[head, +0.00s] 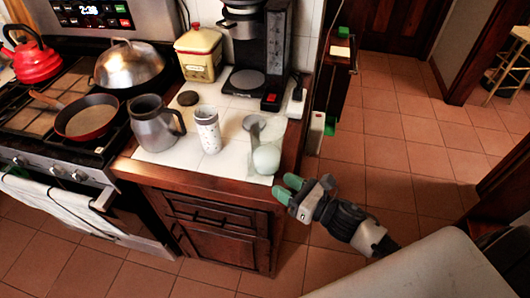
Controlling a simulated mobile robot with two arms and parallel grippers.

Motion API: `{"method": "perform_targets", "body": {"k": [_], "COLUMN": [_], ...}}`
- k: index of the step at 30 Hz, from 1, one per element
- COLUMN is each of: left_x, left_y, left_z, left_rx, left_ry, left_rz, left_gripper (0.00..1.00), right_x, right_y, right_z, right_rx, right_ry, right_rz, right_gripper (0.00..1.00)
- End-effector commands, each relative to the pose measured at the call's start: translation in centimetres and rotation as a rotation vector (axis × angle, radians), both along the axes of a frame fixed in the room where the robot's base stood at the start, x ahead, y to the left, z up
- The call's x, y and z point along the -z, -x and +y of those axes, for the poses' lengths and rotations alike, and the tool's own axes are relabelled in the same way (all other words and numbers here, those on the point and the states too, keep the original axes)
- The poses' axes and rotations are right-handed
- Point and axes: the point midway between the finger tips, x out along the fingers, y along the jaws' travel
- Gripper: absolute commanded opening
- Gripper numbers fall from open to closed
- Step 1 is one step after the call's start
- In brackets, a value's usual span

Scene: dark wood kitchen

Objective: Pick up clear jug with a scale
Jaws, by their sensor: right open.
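A clear, see-through vessel with a grey round part (254,124), which looks like the jug, stands near the right end of the white-tiled counter top. Its outline is faint, and I cannot make out a scale on it. A pale rounded object (266,158) is just in front of it, close to the counter's edge. My right gripper (287,188) has green fingertips. It is open and empty, beside the counter's front right corner, apart from the vessel and below it in the picture. My left gripper is not in view.
Left of the vessel stand a white patterned cup (207,132) and a grey metal pitcher (152,125). A black coffee maker (276,50) and a yellow canister (199,56) are behind. The stove holds a pan (84,120). Open tiled floor lies to the right.

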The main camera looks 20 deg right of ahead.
Motion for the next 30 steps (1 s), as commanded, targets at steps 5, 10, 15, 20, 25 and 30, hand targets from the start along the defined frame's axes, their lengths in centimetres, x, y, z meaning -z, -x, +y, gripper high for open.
{"method": "perform_targets", "body": {"k": [5,10,15,20,25,30], "left_x": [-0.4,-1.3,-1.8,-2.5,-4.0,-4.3], "left_y": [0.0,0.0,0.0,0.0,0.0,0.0], "left_z": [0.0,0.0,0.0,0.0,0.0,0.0], "left_rx": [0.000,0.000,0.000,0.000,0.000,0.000], "left_ry": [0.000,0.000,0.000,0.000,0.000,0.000], "left_rz": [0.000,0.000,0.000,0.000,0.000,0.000], "left_gripper": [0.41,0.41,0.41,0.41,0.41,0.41], "right_x": [-0.1,-0.3,-0.1,-0.4,-0.6,-0.3], "right_y": [-0.4,-2.6,-4.1,-5.1,-7.3,-8.5], "right_z": [0.6,2.2,3.3,4.0,5.4,6.4], "right_rx": [-0.068,-0.067,-0.067,-0.066,-0.066,-0.067], "right_ry": [0.098,0.097,0.095,0.096,0.094,0.096], "right_rz": [-0.088,-0.089,-0.087,-0.086,-0.084,-0.084], "right_gripper": [0.43,0.43,0.43,0.43,0.43,0.43]}}
